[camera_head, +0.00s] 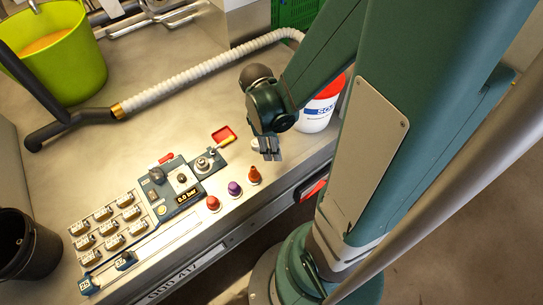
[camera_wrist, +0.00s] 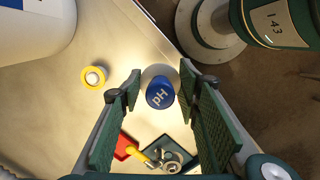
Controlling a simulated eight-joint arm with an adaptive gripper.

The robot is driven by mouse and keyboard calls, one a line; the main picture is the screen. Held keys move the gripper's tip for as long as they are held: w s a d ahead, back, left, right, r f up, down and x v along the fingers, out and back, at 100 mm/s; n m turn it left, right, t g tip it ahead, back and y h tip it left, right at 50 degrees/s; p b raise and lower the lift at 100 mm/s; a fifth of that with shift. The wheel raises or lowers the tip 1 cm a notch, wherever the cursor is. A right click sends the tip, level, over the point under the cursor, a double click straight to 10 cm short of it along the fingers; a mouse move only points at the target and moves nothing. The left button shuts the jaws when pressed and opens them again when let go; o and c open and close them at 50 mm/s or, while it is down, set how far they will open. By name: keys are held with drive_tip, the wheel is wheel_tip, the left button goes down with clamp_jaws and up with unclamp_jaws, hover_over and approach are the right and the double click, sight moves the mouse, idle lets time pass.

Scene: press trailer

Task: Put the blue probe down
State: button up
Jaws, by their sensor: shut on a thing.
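The blue probe (camera_wrist: 160,94), with "pH" in white on its round top, shows end-on between my fingertips in the wrist view. My gripper (camera_wrist: 160,92) is shut on it. A pale round shape shows just behind the probe; I cannot tell whether it is part of it or something below. In the head view my gripper (camera_head: 269,148) points down over the front part of the metal deck, right of the red tray (camera_head: 222,135). The probe cannot be made out there. Whether its lower end touches the deck is hidden.
A yellow ring with a pale centre (camera_wrist: 94,77) stands beside the probe. A white tub (camera_head: 318,112) stands close to my gripper. A ribbed hose (camera_head: 205,72) lies behind.

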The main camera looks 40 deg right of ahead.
drive_tip(key=shift+f+b, duration=0.4)
drive_tip(key=shift+f, duration=1.1)
drive_tip(key=shift+f+b, duration=0.8)
drive_tip(key=shift+f, duration=1.25)
drive_tip(key=shift+f, duration=0.2)
drive_tip(key=o, duration=0.9)
drive_tip(key=shift+r, duration=0.25)
drive_tip(key=shift+w+a+r+p, duration=0.2)
drive_tip(key=shift+r+p, duration=0.45)
drive_tip(key=shift+r, duration=1.3)
drive_tip(key=shift+w+a+r+p, duration=0.25)
drive_tip(key=shift+r+p, duration=0.45)
drive_tip(key=shift+r, duration=1.3)
drive_tip(key=shift+w+a+r+p, duration=0.2)
drive_tip(key=shift+r+p, duration=0.45)
drive_tip(key=shift+r, duration=1.3)
